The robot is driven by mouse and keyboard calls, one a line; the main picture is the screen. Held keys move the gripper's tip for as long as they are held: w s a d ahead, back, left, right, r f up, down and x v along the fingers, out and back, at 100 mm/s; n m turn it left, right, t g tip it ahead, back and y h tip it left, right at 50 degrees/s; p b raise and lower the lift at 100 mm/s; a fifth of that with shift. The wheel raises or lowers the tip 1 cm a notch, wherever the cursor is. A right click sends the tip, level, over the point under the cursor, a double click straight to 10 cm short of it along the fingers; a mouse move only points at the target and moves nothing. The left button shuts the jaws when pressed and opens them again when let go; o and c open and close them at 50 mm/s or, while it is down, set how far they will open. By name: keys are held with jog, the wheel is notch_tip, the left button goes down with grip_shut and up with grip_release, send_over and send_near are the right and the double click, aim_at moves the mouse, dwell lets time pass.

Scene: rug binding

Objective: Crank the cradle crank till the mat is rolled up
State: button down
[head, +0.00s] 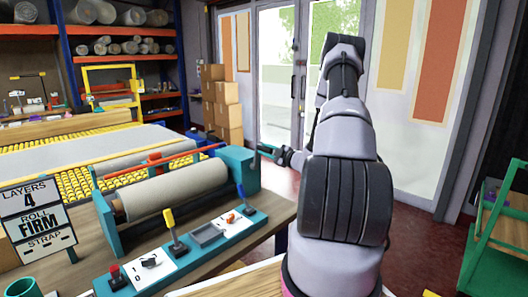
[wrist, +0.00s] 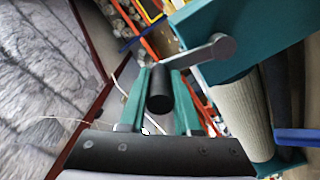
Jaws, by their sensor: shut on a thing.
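The teal cradle (head: 248,172) stands on the workbench with a thick beige roll of mat (head: 175,192) lying in it. In the wrist view the crank (wrist: 207,50) is a grey arm on the cradle's teal end, with a black handle (wrist: 160,92). My gripper (wrist: 160,78) is shut on that handle, its teal fingers on either side. In the head view my gripper (head: 281,155) is at the right end of the cradle, small and partly hidden by my arm. The roll (wrist: 240,115) also shows in the wrist view. Whether any mat is still flat is unclear.
A control panel (head: 195,240) with yellow and blue levers lies in front of the cradle. A sign (head: 38,220) reading layers 4, roll firm, strap stands at left. Cardboard boxes (head: 225,110) are stacked behind. A green cart (head: 495,240) stands at right.

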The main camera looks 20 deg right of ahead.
jog(key=shift+d, duration=0.2)
jog(key=c, duration=0.6)
grip_release()
jog(key=v, duration=1)
jog(key=shift+s+d, duration=0.1)
jog(key=shift+s, duration=0.25)
dwell(0.6)
